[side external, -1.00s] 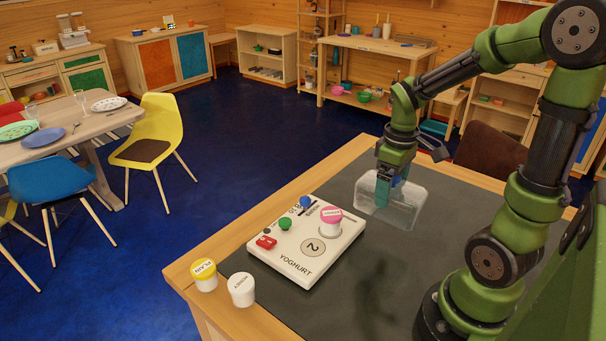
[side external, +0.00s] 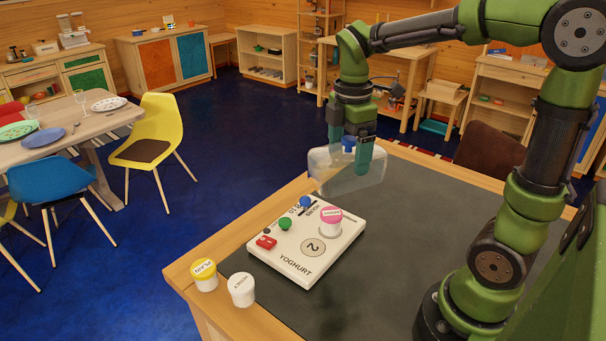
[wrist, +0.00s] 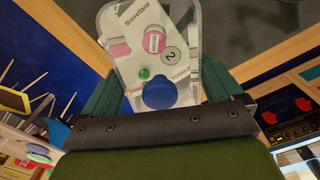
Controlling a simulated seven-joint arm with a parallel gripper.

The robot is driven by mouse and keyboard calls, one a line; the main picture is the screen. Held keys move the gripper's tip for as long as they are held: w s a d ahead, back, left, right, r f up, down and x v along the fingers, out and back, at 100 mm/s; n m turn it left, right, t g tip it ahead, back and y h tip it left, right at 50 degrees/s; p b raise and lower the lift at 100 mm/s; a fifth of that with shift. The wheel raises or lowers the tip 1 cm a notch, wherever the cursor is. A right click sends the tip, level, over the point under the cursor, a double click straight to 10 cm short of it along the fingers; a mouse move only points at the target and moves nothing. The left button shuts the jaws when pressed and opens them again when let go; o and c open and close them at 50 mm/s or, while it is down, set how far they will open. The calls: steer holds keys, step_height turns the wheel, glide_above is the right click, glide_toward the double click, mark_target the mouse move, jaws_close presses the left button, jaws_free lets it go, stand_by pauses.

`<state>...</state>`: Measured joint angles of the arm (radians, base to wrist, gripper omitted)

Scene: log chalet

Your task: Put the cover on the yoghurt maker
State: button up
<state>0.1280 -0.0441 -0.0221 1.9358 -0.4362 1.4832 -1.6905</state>
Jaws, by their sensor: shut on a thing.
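The clear cover (side external: 345,172) hangs in the air above the back of the white yoghurt maker. My gripper (side external: 353,150) is shut on the cover's blue knob (side external: 348,143). In the wrist view the cover (wrist: 112,50) and its blue knob (wrist: 159,92) lie between the fingers, and the maker shows through it. The yoghurt maker (side external: 290,262) lies on the dark mat and has a green knob (side external: 285,223), a blue knob (side external: 305,201) and a red switch (side external: 266,242). A pink-lidded jar (side external: 330,222) stands on it.
A yellow-lidded jar (side external: 204,275) and a white jar (side external: 242,290) stand at the table's front left corner, beside the maker. The dark mat (side external: 400,235) is clear to the right. A dining table with chairs stands farther off at left.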

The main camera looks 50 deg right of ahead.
mark_target(325, 157)
steer(key=a+n, duration=0.1)
steer(key=w+a+n, duration=0.1)
steer(key=n, duration=0.1)
steer(key=w+a+n, duration=0.1)
steer(key=a, duration=0.1)
steer(key=shift+n, duration=0.4)
steer(key=shift+w+a+f+n, duration=0.2)
steer(key=shift+a+n, duration=0.15)
steer(key=shift+n, duration=0.05)
step_height(325, 157, down, 15)
steer(key=shift+d+r, duration=0.15)
steer(key=o, duration=0.8)
steer(key=shift+c, duration=0.2)
